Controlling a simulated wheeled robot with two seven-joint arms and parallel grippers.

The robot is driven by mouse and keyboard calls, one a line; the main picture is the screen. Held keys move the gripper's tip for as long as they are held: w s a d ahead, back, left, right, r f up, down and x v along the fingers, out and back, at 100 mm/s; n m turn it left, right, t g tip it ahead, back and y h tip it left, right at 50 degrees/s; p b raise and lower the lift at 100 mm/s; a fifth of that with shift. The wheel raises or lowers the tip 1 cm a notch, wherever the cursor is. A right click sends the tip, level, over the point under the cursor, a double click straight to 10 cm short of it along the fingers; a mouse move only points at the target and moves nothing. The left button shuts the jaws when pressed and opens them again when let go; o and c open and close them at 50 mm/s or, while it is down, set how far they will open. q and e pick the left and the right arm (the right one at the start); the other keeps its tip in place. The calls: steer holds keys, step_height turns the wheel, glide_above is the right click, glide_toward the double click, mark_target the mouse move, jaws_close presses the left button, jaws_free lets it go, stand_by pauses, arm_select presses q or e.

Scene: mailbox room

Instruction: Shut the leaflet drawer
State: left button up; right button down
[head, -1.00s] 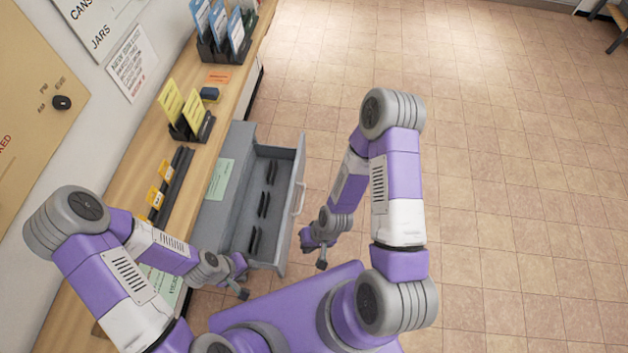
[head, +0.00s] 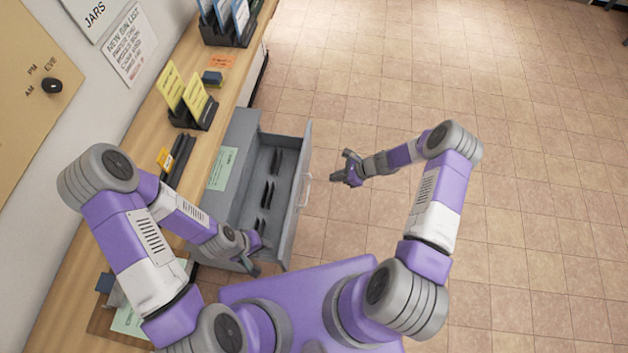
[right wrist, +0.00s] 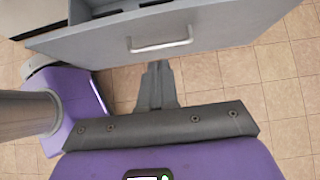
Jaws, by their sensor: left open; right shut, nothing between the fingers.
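The grey leaflet drawer (head: 293,215) stands pulled out from the counter in the head view, with dark dividers inside. Its pale handle (head: 305,189) is on the front panel. My right gripper (head: 340,176) is to the right of the drawer front, apart from it and close to the handle. In the right wrist view the shut, empty fingers (right wrist: 157,70) point at the drawer front (right wrist: 205,28), just below the handle (right wrist: 160,46). My left gripper (head: 256,260) is open over the near end of the drawer; I cannot tell whether it touches it.
The wooden counter (head: 213,133) runs along the wall and carries a yellow leaflet holder (head: 196,107), a blue leaflet holder (head: 232,27) and a dark blue block (head: 212,78). The tiled floor (head: 500,200) to the right is clear.

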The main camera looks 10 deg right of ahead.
steer(key=x, duration=0.4)
steer(key=a+r+b+x, duration=0.1)
steer(key=x, duration=0.3)
steer(key=b+x, duration=0.1)
steer(key=x, duration=0.3)
steer(key=shift+w+a+r, duration=0.3)
steer(key=shift+a, duration=0.05)
arm_select(q)
step_height(320, 180, down, 2)
steer(key=shift+f, duration=0.1)
arm_select(e)
steer(key=shift+w+a, duration=0.15)
steer(key=shift+a, duration=0.2)
